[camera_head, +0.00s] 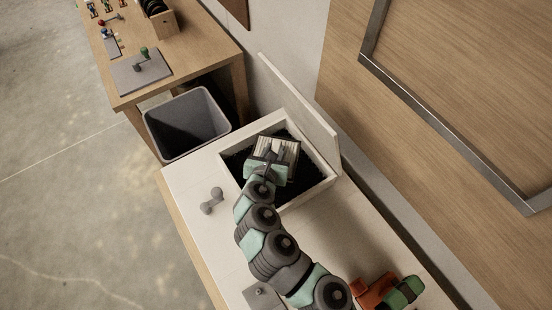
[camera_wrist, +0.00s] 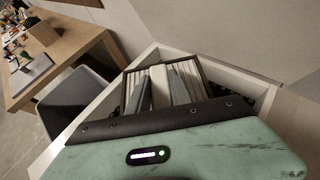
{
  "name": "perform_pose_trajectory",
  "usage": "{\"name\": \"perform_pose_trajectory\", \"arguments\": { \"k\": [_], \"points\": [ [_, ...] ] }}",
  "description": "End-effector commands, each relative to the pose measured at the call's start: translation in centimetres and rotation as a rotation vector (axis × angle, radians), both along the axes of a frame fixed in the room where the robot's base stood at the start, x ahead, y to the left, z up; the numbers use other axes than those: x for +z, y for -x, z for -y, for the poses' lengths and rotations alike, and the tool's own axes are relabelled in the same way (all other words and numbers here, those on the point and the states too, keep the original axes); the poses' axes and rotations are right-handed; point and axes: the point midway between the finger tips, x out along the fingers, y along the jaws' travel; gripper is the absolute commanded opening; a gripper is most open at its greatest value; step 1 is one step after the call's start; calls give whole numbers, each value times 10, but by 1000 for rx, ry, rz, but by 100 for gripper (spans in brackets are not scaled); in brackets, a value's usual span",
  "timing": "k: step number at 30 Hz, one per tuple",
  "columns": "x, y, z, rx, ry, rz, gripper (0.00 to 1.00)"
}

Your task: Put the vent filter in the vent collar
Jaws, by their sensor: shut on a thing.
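The vent filter is a pleated, pale-slatted square in a dark frame. It shows over the vent collar's opening in the head view (camera_head: 291,150) and ahead of the wrist in the wrist view (camera_wrist: 133,82). The vent collar (camera_head: 310,192) is a square, white-walled box with a dark inside; its rim also shows in the wrist view (camera_wrist: 98,108). My gripper (camera_head: 268,157) is shut on the filter's near part. The filter looks turned relative to the collar walls. I cannot tell how far it is above or inside the collar.
A tall pale panel (camera_head: 300,100) stands behind the collar. A grey bin (camera_head: 187,125) is left of it, below a wooden table (camera_head: 190,75). A grey handle-like part (camera_head: 212,201) lies on the white counter (camera_head: 195,180). An orange and green object (camera_head: 388,291) sits at lower right.

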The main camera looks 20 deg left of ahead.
Motion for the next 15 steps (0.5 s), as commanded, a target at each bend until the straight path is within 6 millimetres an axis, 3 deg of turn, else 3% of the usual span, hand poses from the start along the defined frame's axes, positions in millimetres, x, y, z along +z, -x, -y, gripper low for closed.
{"name": "perform_pose_trajectory", "arguments": {
  "k": [3, 8, 15],
  "points": [
    [-23, 0, -1, 2, 0, -3, 0],
    [-36, 0, -1, 2, -3, 2, 0],
    [-71, 0, -1, 2, -1, -1, 0]
  ]
}}
